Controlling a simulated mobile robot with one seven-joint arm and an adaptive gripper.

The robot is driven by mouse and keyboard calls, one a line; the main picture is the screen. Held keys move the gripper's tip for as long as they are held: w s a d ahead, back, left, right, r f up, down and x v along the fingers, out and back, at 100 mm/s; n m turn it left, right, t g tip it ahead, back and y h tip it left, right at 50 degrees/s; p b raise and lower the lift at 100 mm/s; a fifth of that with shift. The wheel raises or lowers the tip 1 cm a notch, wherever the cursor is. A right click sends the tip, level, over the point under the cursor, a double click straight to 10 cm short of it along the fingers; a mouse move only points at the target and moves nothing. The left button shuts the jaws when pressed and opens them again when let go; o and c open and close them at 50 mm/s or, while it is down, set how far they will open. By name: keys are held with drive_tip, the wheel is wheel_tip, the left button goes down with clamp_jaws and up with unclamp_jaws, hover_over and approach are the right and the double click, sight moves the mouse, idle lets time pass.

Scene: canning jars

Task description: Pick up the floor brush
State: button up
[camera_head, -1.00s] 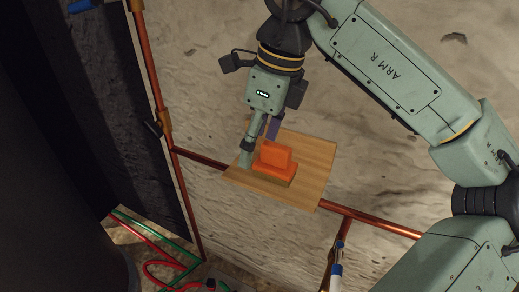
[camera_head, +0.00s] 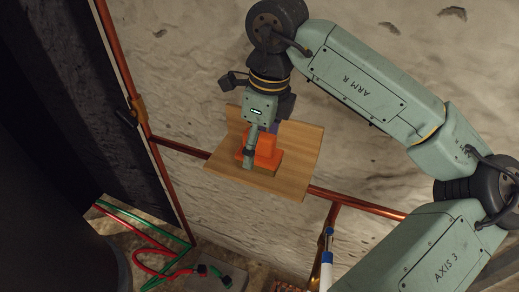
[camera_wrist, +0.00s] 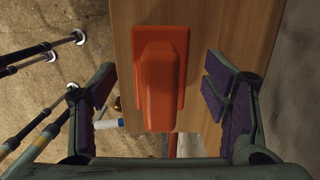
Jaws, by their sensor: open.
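The floor brush (camera_head: 264,150) is an orange block with a raised handle on a wider base. It sits on a small wooden shelf (camera_head: 295,172) in the head view. In the wrist view the brush (camera_wrist: 158,80) lies between the two fingers, with visible gaps on both sides. My gripper (camera_head: 258,150) is open and reaches down over the brush, one finger in front of its left part. The wrist view shows both purple-padded fingers of my gripper (camera_wrist: 167,105) spread apart. The far finger is mostly hidden in the head view.
Copper pipes (camera_head: 360,205) run below the shelf and along the left (camera_head: 113,50). A rough pale wall (camera_head: 200,60) stands behind. Red and green hoses (camera_head: 150,245) lie at lower left. A white and blue object (camera_head: 327,260) is below the shelf to the right.

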wheel_tip(320, 180, down, 2)
drive_tip(key=shift+w+a, duration=0.1)
drive_tip(key=c, duration=1.4)
drive_tip(key=shift+c, duration=0.2)
drive_tip(key=shift+r, duration=0.45)
drive_tip(key=r, duration=0.1)
drive_tip(key=s+r+b, duration=0.1)
drive_tip(key=shift+r, duration=0.3)
drive_tip(key=s+a+r+b, duration=0.1)
drive_tip(key=s, duration=1.4)
drive_tip(key=shift+r+b, duration=0.3)
drive_tip(key=shift+b, duration=0.1)
drive_tip(key=shift+a, duration=0.1)
